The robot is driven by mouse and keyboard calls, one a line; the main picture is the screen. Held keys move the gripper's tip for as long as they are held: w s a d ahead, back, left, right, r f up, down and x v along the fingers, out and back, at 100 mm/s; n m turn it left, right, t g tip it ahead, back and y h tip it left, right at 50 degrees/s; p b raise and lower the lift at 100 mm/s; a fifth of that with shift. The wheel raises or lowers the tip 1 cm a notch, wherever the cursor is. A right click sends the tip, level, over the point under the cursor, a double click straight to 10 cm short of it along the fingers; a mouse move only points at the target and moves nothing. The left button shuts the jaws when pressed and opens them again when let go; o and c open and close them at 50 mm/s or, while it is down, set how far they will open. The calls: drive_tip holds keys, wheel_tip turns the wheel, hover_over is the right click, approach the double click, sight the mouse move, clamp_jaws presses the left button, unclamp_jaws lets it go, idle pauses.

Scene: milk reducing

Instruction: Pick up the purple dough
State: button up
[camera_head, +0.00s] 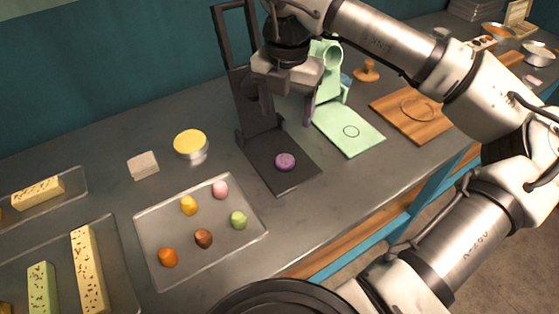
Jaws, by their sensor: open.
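The purple dough (285,162) is a small round lump. It sits on the dark base plate (290,181) of a black stand in the middle of the counter. My gripper (288,108) is open above and behind the dough, with its fingers pointing down. The left finger is in front of the black stand's upright and the right finger is in front of the green stand. The gripper is apart from the dough, and nothing shows between its fingers.
A clear tray (250,243) with several coloured dough lumps lies at the front left. A green stand (350,131), a wooden board (400,126) and a wooden stamp (366,71) are to the right.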

drive_tip(key=p, duration=0.1)
hover_over(285, 159)
wheel_tip(285, 159, down, 8)
drive_tip(key=shift+r, duration=0.25)
drive_tip(key=shift+f+p, duration=1.2)
drive_tip(key=shift+f, duration=1.4)
drive_tip(key=c, duration=1.1)
drive_tip(key=shift+o, duration=0.2)
